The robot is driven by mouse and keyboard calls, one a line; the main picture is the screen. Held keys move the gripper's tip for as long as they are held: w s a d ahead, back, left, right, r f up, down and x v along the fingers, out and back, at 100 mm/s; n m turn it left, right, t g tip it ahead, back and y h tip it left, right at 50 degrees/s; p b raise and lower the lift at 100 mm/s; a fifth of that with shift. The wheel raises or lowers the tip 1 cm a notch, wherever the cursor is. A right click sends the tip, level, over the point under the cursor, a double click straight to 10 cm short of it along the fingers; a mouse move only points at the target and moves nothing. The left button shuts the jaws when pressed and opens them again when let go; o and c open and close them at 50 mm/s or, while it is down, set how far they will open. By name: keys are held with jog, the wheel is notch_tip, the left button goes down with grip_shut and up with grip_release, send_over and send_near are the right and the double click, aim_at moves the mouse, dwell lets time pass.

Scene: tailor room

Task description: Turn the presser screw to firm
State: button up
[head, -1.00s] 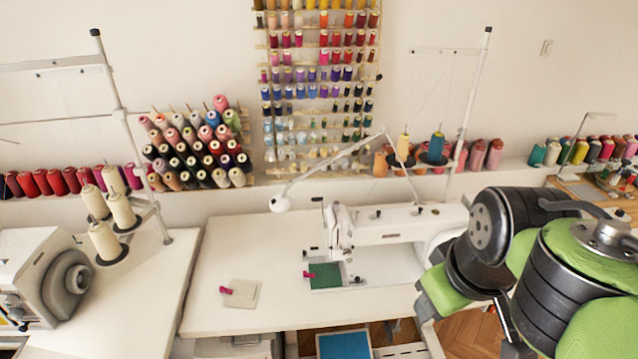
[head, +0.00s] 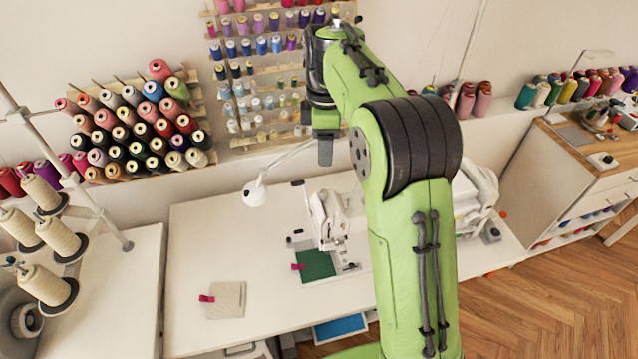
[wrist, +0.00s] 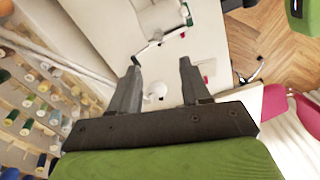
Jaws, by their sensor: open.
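The white sewing machine (head: 330,215) stands on the white table, partly hidden behind my arm in the head view. A small dark knob (head: 297,183) shows at the top left of its head; I cannot tell whether it is the presser screw or how it is set. A green cloth (head: 318,265) with a magenta clip lies by the needle area. My gripper (head: 325,150) hangs above and behind the machine head, fingers pointing down, touching nothing. In the wrist view, its two fingers (wrist: 158,70) are apart and nothing is between their tips.
Thread racks (head: 245,85) line the wall behind. A beige cloth (head: 226,300) lies on the table (head: 195,250). Cone spools stand at the left (head: 45,235).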

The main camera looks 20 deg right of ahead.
aim_at(324, 192)
jog(key=f+b, duration=0.1)
jog(key=f, duration=0.5)
jog(key=f+b, duration=0.2)
jog(key=f, duration=0.5)
jog(key=shift+w+f, duration=0.2)
jog(key=shift+f, duration=0.05)
grip_shut()
